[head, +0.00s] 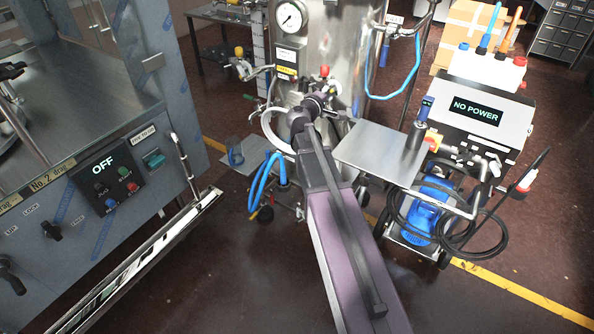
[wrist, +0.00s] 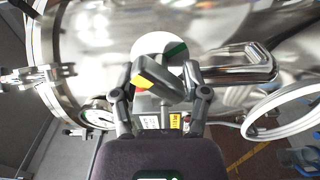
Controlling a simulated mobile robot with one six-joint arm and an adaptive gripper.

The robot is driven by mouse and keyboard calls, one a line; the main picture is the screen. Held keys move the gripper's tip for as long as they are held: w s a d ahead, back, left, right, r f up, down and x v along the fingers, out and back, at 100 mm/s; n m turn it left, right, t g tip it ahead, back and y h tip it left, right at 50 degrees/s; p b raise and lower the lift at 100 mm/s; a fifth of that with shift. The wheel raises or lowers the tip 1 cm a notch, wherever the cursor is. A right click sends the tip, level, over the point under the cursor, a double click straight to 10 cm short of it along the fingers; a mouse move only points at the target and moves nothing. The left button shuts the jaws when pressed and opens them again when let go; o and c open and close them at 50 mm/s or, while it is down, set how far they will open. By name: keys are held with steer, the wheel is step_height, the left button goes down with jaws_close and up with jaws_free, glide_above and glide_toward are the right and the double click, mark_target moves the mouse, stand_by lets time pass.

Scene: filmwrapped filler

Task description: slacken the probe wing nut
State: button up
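My gripper (wrist: 158,72) is at the front of the steel tank (head: 343,60), with its two fingers spread wide. Between the fingers in the wrist view is a dark grey, blocky, slanted part (wrist: 165,80) with a yellow and red mark. It may be the probe wing nut, but I cannot tell for sure. I see no clear grip on it; whether a finger touches it is unclear. In the head view my gripper (head: 318,100) is beside the tank's fittings, below a red knob (head: 323,70), and my arm hides much of that spot.
A pressure gauge (head: 289,17) is on the tank. A steel side shelf (head: 380,152) stands right of my arm. A cart with a "NO POWER" display (head: 476,111) and loose black cables is further right. A grey machine panel reading "OFF" (head: 104,168) stands left. A white hose loop (wrist: 285,112) hangs right.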

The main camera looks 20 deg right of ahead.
steer(key=m, duration=0.3)
steer(key=shift+m, duration=0.4)
steer(key=v, duration=1.4)
steer(key=shift+s+f+m+g+y+p, duration=2.1)
steer(key=shift+s+f+g+y+p, duration=0.1)
steer(key=shift+s+f+g, duration=0.95)
steer(key=s+a+f+g+y+p, duration=0.3)
steer(key=s+a+y, duration=0.3)
steer(key=a, duration=0.1)
steer(key=shift+s+a+f+m+g+y+p, duration=0.2)
steer(key=shift+s+f+m+g+y+p, duration=0.1)
steer(key=shift+m+g+y+p, duration=0.1)
